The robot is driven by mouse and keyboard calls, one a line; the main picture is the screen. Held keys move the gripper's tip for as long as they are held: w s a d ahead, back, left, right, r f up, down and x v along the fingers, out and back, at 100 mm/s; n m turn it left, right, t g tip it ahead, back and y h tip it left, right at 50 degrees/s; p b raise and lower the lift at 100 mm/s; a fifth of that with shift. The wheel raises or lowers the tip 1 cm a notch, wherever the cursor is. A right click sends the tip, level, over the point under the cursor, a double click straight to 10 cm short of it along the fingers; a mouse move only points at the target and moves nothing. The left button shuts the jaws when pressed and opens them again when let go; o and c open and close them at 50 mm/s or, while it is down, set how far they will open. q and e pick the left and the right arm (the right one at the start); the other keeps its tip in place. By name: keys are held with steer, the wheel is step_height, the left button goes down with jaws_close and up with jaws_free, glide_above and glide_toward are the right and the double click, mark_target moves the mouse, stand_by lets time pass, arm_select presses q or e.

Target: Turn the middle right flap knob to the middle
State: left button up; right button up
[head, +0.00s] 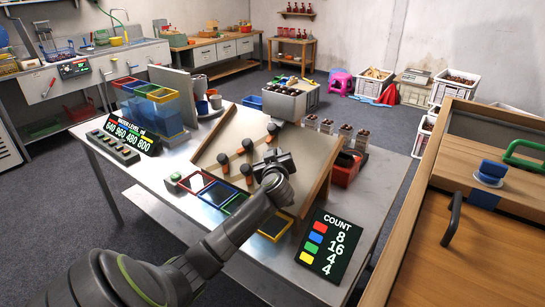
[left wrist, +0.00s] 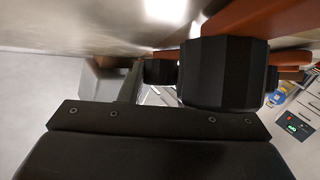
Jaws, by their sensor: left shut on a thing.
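A tilted board (head: 237,128) on the metal table carries several orange-brown flaps with dark knobs, such as the upper right knob (head: 272,128) and the upper middle knob (head: 247,145). My left gripper (head: 270,160) is at the right of the knob group, shut at the middle right flap knob, which it hides in the head view. In the left wrist view a black many-sided knob (left wrist: 225,72) is close in front of the gripper, with orange-brown flap parts (left wrist: 245,22) beside it. The flap's exact angle cannot be told. My right gripper is in neither view.
Red, blue, green and yellow framed bins (head: 218,194) lie at the board's lower edge. A count display (head: 325,247) stands at the front right, a level display (head: 137,132) at the left. A red box (head: 345,172) and chestnut cups (head: 345,133) stand right of the board.

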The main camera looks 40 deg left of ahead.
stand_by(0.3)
arm_select(q)
steer(key=o, duration=1)
steer(key=shift+c, duration=0.2)
steer(key=b+v, duration=0.1)
steer(key=v, duration=1.6)
steer(key=shift+r+b, duration=0.2)
steer(key=shift+b, duration=0.15)
steer(key=shift+s+d, duration=0.1)
steer(key=shift+d, duration=0.1)
